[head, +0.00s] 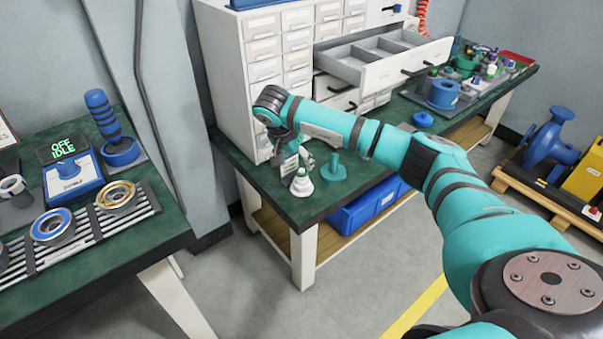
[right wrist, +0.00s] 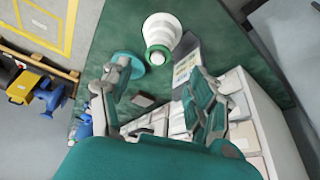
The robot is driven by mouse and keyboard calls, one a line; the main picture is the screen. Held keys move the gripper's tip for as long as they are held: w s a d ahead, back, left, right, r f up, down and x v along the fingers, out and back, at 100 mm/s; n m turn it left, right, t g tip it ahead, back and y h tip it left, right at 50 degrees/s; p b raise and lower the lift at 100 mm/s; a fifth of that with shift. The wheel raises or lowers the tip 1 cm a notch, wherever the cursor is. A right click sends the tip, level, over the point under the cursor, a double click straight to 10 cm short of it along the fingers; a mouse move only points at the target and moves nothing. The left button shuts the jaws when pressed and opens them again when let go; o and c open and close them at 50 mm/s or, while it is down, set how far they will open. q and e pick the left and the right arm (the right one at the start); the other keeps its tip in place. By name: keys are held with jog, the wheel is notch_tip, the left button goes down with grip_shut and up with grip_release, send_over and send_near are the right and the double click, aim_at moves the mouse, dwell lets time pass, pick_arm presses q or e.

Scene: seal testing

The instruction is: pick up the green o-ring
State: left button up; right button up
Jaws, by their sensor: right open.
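The green o-ring (right wrist: 157,54) sits around the narrow end of a white stepped cone (right wrist: 163,30) in the right wrist view. The cone (head: 302,186) stands on the green workbench top (head: 285,206) near its front left corner in the head view, where the o-ring is a small green spot (head: 301,172). My right gripper (head: 298,158) is just above the cone. In the right wrist view its two fingers (right wrist: 160,75) are spread apart with nothing between them, and the cone lies beyond the tips. My left gripper is not in view.
A teal round stand with a peg (head: 334,170) is right of the cone. A small labelled card (right wrist: 187,62) stands close beside the cone. A white drawer cabinet (head: 250,60) rises behind, with one drawer (head: 400,65) open. Another bench (head: 100,255) is at the left.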

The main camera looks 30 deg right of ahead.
aim_at(301, 171)
jog(key=x, duration=0.4)
jog(key=shift+s+f, duration=0.15)
jog(key=shift+s, duration=0.1)
jog(key=shift+w+f, duration=0.1)
jog(key=shift+f, duration=0.1)
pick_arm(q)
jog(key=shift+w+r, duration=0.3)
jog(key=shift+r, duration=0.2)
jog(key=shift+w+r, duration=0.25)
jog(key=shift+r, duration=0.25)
pick_arm(e)
jog(key=shift+c, duration=0.2)
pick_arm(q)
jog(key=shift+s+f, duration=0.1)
pick_arm(e)
jog(key=c, duration=0.7)
